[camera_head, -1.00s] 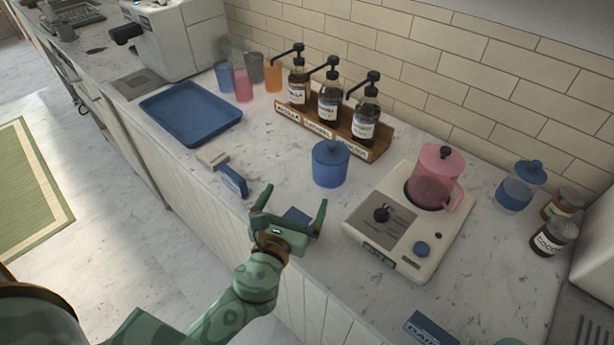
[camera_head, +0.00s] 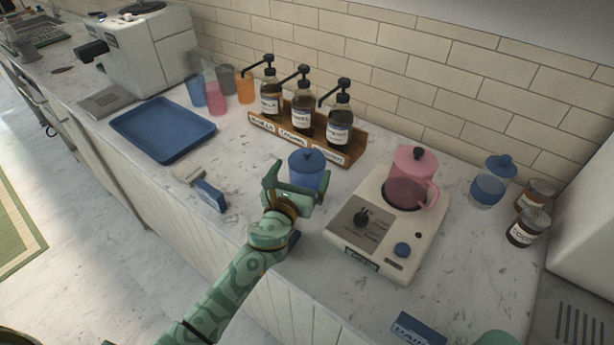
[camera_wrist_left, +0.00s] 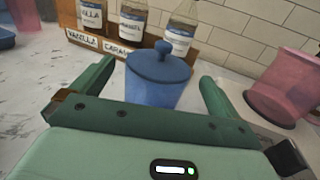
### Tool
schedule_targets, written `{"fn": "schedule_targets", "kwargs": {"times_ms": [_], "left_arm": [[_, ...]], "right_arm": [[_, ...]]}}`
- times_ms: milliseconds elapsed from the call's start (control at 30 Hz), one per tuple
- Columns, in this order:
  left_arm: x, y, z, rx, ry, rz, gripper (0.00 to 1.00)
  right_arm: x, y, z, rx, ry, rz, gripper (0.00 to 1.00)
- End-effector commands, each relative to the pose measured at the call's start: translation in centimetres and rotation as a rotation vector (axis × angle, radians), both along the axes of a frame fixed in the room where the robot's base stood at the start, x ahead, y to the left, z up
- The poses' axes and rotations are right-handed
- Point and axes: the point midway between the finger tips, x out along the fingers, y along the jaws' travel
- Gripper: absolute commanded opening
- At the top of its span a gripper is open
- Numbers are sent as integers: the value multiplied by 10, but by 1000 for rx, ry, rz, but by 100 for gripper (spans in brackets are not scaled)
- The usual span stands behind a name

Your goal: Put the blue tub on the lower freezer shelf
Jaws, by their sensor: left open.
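The blue tub (camera_head: 307,168) with its knobbed blue lid stands upright on the counter, left of the blender base. My left gripper (camera_head: 297,185) is open, with its fingers on either side of the tub's near side. In the left wrist view the tub (camera_wrist_left: 156,82) sits between the two open fingers (camera_wrist_left: 153,88), close ahead of the palm. I cannot tell whether the fingers touch it. The gripper hides the tub's lower part in the head view. My right gripper is not in view. No freezer shelf can be made out.
A wooden rack (camera_head: 342,151) of pump bottles stands behind the tub. The white blender base (camera_head: 374,262) with a pink jug (camera_head: 412,180) is close on the right. A lidded jar (camera_head: 490,186) stands far right.

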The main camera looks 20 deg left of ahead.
Motion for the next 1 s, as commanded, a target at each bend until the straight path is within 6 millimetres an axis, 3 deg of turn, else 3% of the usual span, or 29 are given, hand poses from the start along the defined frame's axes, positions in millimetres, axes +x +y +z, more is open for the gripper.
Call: {"fn": "schedule_targets", "kwargs": {"times_ms": [200, 433, 467, 700, 733, 767, 1000], "left_arm": [[31, -1, -3, -1, 0, 0, 100], [33, -1, -1, 0, 0, 0, 100], [33, -1, -1, 0, 0, 0, 97], [33, 0, -2, 1, 0, 0, 32], [33, -1, 0, 1, -2, 0, 32], [33, -1, 0, 1, -2, 0, 25], [33, 0, 3, 1, -2, 0, 25]], "right_arm": [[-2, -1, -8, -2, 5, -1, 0], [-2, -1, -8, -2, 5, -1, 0], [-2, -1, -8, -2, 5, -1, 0], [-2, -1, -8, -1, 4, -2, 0], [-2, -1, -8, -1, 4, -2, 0], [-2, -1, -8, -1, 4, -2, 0], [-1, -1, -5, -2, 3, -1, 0]]}}
